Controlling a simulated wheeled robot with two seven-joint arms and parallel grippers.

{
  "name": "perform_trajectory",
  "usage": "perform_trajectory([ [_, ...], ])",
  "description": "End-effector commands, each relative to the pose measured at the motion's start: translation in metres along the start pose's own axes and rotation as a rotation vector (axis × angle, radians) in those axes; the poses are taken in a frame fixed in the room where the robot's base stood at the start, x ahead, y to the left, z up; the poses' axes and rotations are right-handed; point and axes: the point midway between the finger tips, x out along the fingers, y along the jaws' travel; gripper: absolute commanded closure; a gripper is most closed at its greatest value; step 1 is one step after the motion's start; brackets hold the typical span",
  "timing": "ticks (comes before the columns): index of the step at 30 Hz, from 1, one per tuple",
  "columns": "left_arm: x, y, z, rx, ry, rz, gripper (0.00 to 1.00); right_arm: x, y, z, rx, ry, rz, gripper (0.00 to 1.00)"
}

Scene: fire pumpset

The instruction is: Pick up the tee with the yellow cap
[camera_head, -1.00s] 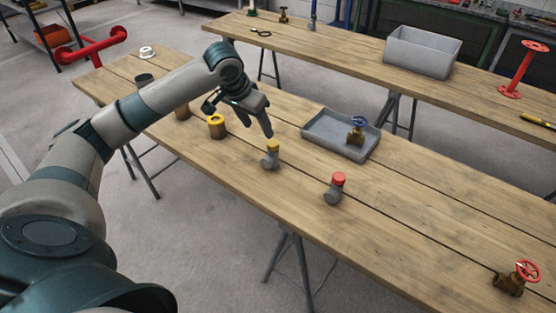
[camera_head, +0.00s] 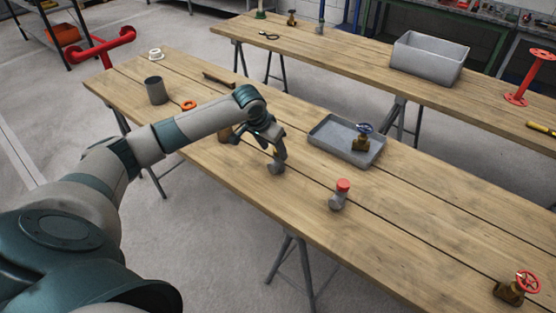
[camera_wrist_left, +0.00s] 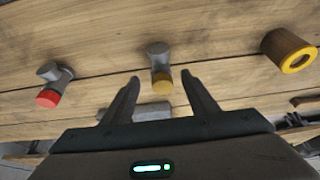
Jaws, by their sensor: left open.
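In the head view only the tee's grey lower part (camera_head: 276,169) shows clearly. It stands on the near wooden table, and the fingers cover most of the cap. My left gripper (camera_head: 276,153) is open around or just above the cap; I cannot tell whether it touches. My right gripper is not in view.
A tee with a red cap (camera_head: 342,188) stands to the right. A grey tray (camera_head: 325,145) holding a valve with a blue handwheel (camera_head: 362,138) lies behind. A brown fitting with a yellow ring (camera_wrist_left: 290,52) is beside the gripper. A red-wheel valve (camera_head: 512,290) stands far right.

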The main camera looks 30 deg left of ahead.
Motion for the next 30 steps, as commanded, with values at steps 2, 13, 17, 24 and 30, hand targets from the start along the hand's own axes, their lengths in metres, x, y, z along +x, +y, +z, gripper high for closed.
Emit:
perform_trajectory([
  [2,0.008,0.000,0.000,-0.002,-0.002,0.000,0.47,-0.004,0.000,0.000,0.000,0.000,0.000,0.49],
  [13,0.018,0.000,0.000,0.000,0.000,0.000,0.47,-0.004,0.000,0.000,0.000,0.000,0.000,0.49],
  [17,0.018,0.000,0.000,0.000,-0.001,0.000,0.47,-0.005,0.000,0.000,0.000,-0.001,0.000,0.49],
  [24,0.033,-0.001,-0.003,-0.002,-0.002,0.000,0.47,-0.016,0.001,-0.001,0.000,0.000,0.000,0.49],
  [30,0.057,-0.001,-0.004,-0.002,-0.002,0.001,0.47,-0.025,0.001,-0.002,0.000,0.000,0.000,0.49],
])
